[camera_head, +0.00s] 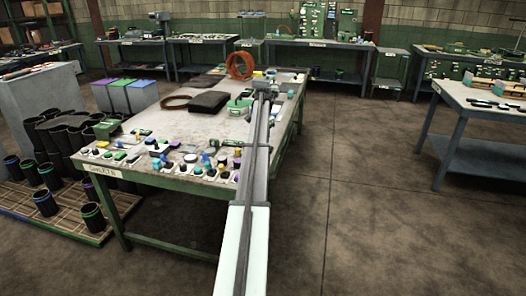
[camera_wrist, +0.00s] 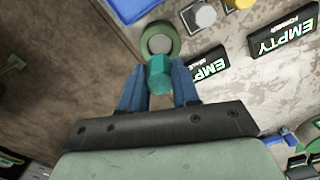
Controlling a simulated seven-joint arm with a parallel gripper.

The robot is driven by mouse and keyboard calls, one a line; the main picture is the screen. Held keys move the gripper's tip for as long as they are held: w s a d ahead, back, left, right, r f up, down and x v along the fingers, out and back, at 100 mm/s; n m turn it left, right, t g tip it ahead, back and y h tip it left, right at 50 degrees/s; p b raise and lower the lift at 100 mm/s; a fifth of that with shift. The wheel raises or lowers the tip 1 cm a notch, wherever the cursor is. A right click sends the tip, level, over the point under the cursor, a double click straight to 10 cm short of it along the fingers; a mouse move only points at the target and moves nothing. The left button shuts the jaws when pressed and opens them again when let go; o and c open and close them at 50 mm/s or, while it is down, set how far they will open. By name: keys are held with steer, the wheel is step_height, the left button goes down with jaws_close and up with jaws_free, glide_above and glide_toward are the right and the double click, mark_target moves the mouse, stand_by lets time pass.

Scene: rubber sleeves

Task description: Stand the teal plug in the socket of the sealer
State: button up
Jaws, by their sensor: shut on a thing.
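The teal plug (camera_wrist: 158,72) is between the blue fingers of my gripper (camera_wrist: 159,84) in the wrist view. The gripper is shut on it. Just beyond the plug in that view is a round green part with a grey centre (camera_wrist: 157,42), which looks like the sealer's socket. The plug overlaps its near edge in the picture; I cannot tell whether they touch. In the head view my arm reaches over the workbench (camera_head: 215,125), and the plug cannot be made out there. A green and white device (camera_head: 238,105) stands beside the arm's far end; it may be the sealer.
Black signs reading EMPTY (camera_wrist: 288,34) lie near the socket, with a grey cylinder (camera_wrist: 198,15) and a blue item (camera_wrist: 132,8). In the head view, many small parts crowd the bench's front. A dark box (camera_head: 208,102) and an orange coil (camera_head: 239,65) lie farther back.

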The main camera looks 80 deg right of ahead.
steer(key=shift+f, duration=3.25)
steer(key=shift+f, duration=0.3)
steer(key=shift+a+f, duration=0.15)
steer(key=shift+f, duration=0.2)
steer(key=o, duration=1)
steer(key=shift+f, duration=0.1)
steer(key=shift+o, duration=0.2)
steer(key=shift+s+a, duration=0.1)
steer(key=shift+s, duration=0.15)
steer(key=r, duration=1.3)
steer(key=shift+w+d+r, duration=0.25)
steer(key=shift+d+r, duration=0.05)
steer(key=shift+o, duration=0.4)
